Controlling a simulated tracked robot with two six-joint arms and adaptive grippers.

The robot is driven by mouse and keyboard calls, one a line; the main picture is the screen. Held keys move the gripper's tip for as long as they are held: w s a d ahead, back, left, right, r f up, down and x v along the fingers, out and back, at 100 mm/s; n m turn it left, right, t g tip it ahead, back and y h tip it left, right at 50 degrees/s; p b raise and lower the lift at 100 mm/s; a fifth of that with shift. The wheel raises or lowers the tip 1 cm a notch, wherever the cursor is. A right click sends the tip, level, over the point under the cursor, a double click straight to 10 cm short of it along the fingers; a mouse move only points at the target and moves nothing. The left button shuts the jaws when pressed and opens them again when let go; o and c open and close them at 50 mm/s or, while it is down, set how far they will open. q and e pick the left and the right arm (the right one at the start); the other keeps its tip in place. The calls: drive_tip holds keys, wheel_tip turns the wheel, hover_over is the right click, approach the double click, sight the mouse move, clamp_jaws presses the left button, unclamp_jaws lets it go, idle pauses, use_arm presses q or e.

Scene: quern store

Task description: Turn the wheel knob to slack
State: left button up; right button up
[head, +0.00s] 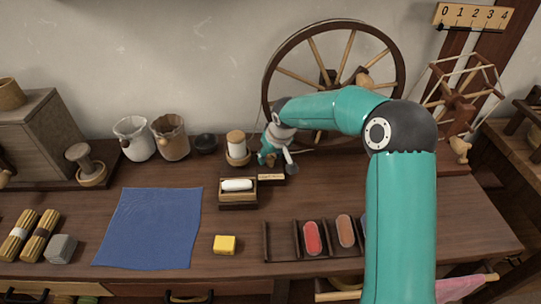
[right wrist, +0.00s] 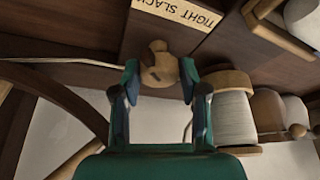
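The big spinning wheel (head: 400,75) stands at the back of the bench; part of its rim (right wrist: 45,85) shows in the right wrist view. The round wooden wheel knob (right wrist: 160,68) has a small nub on the side facing the TIGHT SLACK label (right wrist: 178,12). Which word the nub marks is unclear. My right gripper (right wrist: 160,72) has a finger on each side of the knob, apparently against it. In the head view my right gripper (head: 275,158) is low at the wheel's left foot, hiding the knob. My left gripper is out of view.
A wooden pot with a white spool (head: 236,146) stands close left of my right gripper. A box with a white roll (head: 238,187) is in front. A blue cloth (head: 150,228), a yellow block (head: 224,244) and a slotted rack (head: 282,241) lie nearer. The bench between cloth and rack is mostly clear.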

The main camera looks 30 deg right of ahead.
drive_tip(key=shift+o, duration=1.2)
drive_tip(key=v, duration=1.1)
drive_tip(key=shift+r, duration=0.4)
drive_tip(key=shift+s, duration=0.1)
